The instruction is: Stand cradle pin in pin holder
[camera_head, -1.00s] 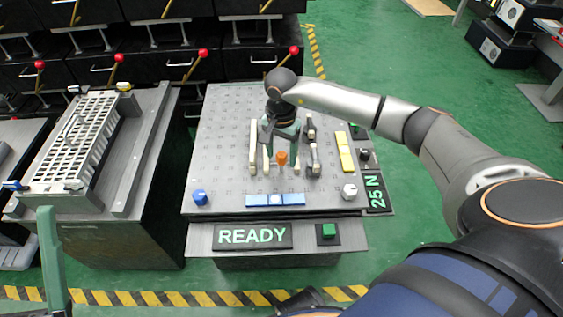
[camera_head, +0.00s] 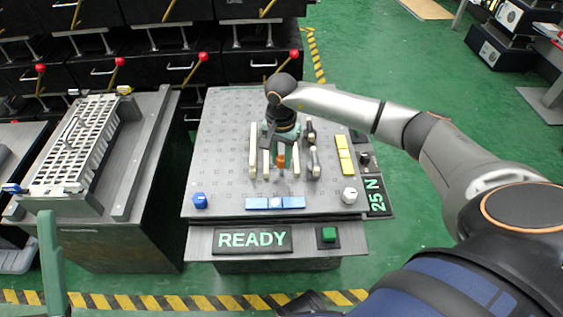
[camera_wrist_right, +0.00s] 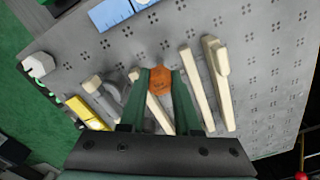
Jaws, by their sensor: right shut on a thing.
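An orange piece (camera_head: 281,160), which I take to be the cradle pin, is on or just above the perforated plate. In the right wrist view the orange piece (camera_wrist_right: 160,83) sits between the green fingertips of my right gripper (camera_wrist_right: 160,92). In the head view my right gripper (camera_head: 280,148) points down over the plate, shut on this piece. I cannot tell for certain which fixture is the pin holder. A green part of my left gripper (camera_head: 50,255) shows at the lower left, away from the plate; its opening is not visible.
Cream bars (camera_head: 253,150) and grey lever pieces (camera_head: 313,160) stand close around my right gripper. Yellow blocks (camera_head: 345,155), a blue strip (camera_head: 275,202), a blue knob (camera_head: 199,200) and a white knob (camera_head: 349,195) edge the plate (camera_head: 225,120). Its left part is clear.

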